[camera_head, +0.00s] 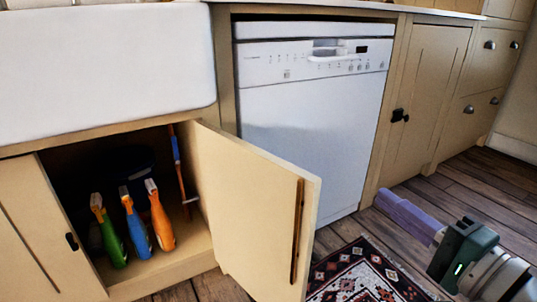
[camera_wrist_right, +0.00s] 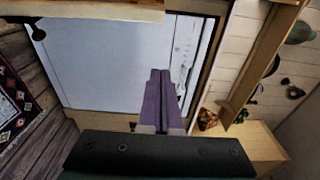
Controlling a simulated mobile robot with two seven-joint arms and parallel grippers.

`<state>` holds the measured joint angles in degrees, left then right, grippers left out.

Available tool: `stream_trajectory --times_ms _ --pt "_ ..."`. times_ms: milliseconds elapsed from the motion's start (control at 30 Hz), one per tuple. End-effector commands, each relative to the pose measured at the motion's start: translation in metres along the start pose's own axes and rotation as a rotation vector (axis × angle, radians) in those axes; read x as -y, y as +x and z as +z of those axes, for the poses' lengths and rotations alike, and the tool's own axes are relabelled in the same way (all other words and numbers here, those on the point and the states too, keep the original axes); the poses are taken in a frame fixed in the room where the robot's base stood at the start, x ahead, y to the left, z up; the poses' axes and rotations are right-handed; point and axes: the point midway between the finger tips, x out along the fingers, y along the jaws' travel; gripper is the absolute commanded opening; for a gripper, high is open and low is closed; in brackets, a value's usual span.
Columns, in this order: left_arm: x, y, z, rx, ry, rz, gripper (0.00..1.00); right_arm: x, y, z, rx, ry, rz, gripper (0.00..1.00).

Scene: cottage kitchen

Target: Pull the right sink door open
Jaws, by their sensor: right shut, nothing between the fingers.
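The right sink door (camera_head: 250,205) is a cream panel below the white sink. It stands swung wide open, with a long brown vertical strip (camera_head: 297,230) near its free edge. My right gripper (camera_head: 384,200) is at the lower right of the head view, to the right of the door and apart from it. Its purple fingers are shut together and empty; they also show in the right wrist view (camera_wrist_right: 160,78), in front of the white dishwasher (camera_wrist_right: 105,65). My left gripper is not in view.
Several bottles, including a blue one (camera_head: 137,228), stand inside the open cupboard. The left sink door (camera_head: 35,235) is shut. A dishwasher (camera_head: 310,125) and a closed cupboard (camera_head: 428,85) stand to the right. A patterned rug (camera_head: 360,272) lies on the wooden floor.

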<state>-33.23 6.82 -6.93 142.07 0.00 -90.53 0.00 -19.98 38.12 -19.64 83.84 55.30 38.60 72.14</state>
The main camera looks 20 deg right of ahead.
Motion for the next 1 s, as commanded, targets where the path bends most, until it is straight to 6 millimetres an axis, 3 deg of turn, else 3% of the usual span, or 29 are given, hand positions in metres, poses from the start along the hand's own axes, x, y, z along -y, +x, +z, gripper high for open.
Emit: stream_trajectory --times_ms 500,700,1000 --pt "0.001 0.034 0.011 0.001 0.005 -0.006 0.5 -0.002 0.097 0.003 0.002 -0.003 -0.003 0.0" --pt "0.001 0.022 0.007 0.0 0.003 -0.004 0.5 0.001 0.084 0.03 0.002 -0.002 0.0 0.0" --pt "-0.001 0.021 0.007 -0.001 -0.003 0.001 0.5 0.0 0.081 0.038 0.001 -0.006 -0.001 0.0"
